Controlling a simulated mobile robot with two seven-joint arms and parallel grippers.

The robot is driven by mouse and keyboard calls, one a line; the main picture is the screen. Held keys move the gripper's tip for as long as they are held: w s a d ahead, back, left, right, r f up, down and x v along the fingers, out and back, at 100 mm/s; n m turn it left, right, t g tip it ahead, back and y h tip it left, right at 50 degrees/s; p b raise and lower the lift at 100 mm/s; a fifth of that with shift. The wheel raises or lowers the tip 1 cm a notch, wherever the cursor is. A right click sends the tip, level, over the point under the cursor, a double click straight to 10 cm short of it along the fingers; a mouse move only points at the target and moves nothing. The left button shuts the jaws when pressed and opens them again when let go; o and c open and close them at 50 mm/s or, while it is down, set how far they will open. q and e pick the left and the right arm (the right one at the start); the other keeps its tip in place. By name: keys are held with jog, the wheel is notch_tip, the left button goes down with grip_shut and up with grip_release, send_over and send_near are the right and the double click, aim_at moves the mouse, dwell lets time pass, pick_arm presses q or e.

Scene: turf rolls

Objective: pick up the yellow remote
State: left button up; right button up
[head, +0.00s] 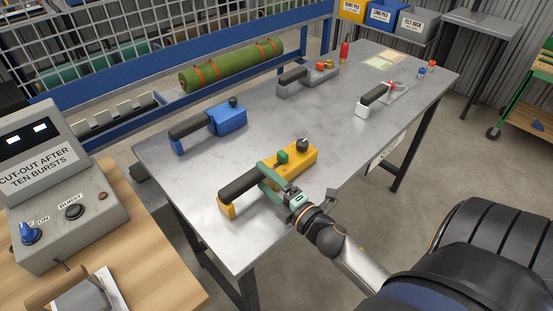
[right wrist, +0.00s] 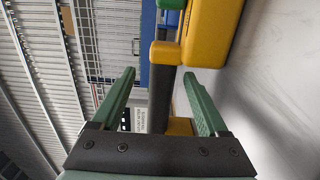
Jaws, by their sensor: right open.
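The yellow remote (head: 300,163) lies on the near part of the grey metal table, with a black bar handle, a green button and a black knob. My right gripper (head: 272,179) is at its handle, coming from the near right side. In the right wrist view the green fingers (right wrist: 160,100) are open, and the black handle (right wrist: 161,92) shows in the gap between them. The yellow body (right wrist: 213,30) is at the upper right there. I cannot tell whether the fingers touch the handle. My left gripper is not in view.
A blue remote (head: 228,117), a grey one (head: 322,77) and a white one (head: 364,108) lie farther back on the table (head: 300,118). A green turf roll (head: 232,66) lies behind. A control box (head: 60,190) stands on the wooden bench at left.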

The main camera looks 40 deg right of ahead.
aim_at(253, 168)
jog(key=shift+w+f+p, duration=0.2)
jog(key=shift+w+p, duration=0.2)
jog(key=shift+w, duration=2.4)
jog(key=shift+c, duration=0.2)
grip_shut()
